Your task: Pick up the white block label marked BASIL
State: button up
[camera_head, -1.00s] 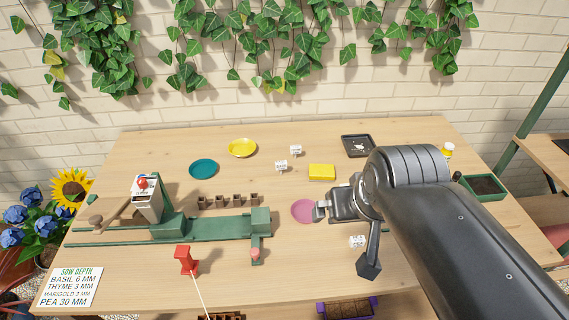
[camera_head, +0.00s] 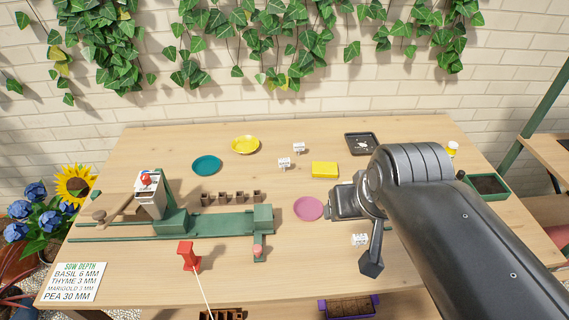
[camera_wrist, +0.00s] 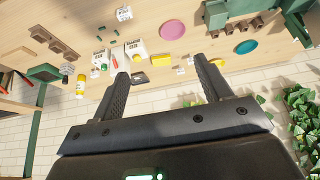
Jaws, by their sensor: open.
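Three small white block labels stand on the table in the head view. One (camera_head: 284,163) is left of the yellow block, one (camera_head: 298,148) is just behind it, and one (camera_head: 359,240) is at the front beside my arm. Their print is too small to read, so I cannot tell which says BASIL. The front one seems to show at the top of the wrist view (camera_wrist: 124,13); two others (camera_wrist: 181,71) (camera_wrist: 191,61) lie beyond the fingers. My gripper (camera_wrist: 163,88) is open and empty above the table.
A pink saucer (camera_head: 308,208), yellow block (camera_head: 324,169), teal saucer (camera_head: 207,165), yellow dish (camera_head: 245,145) and black tray (camera_head: 361,144) lie around. A green sowing rig (camera_head: 220,226) fills the left. White packets (camera_wrist: 135,48) show in the wrist view. The table's front middle is clear.

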jog(key=shift+c, duration=0.8)
